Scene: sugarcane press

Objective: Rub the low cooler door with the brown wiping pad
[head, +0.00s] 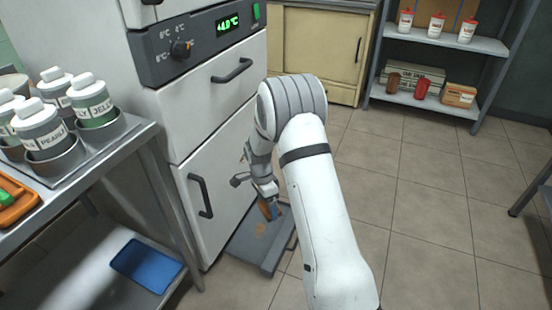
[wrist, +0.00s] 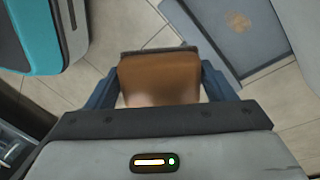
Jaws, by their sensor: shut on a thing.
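The low cooler door (head: 222,178) is the white lower front of the cooler, with a dark vertical handle (head: 200,195) near its left edge; it looks closed. My gripper (head: 268,208) is low in front of the door's right part, above a grey floor tray. In the wrist view my gripper (wrist: 160,88) is shut on the brown wiping pad (wrist: 160,75), with a blue finger on each side of it. The pad (head: 266,210) is partly hidden by my gripper in the head view. I cannot tell whether the pad touches the door.
The grey tray (head: 270,252) lies on the floor by the cooler's base; it also shows in the wrist view (wrist: 215,45). A steel table (head: 75,187) with labelled bottles stands left. A shelf (head: 455,42) stands at the back right. The tiled floor right of my arm is clear.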

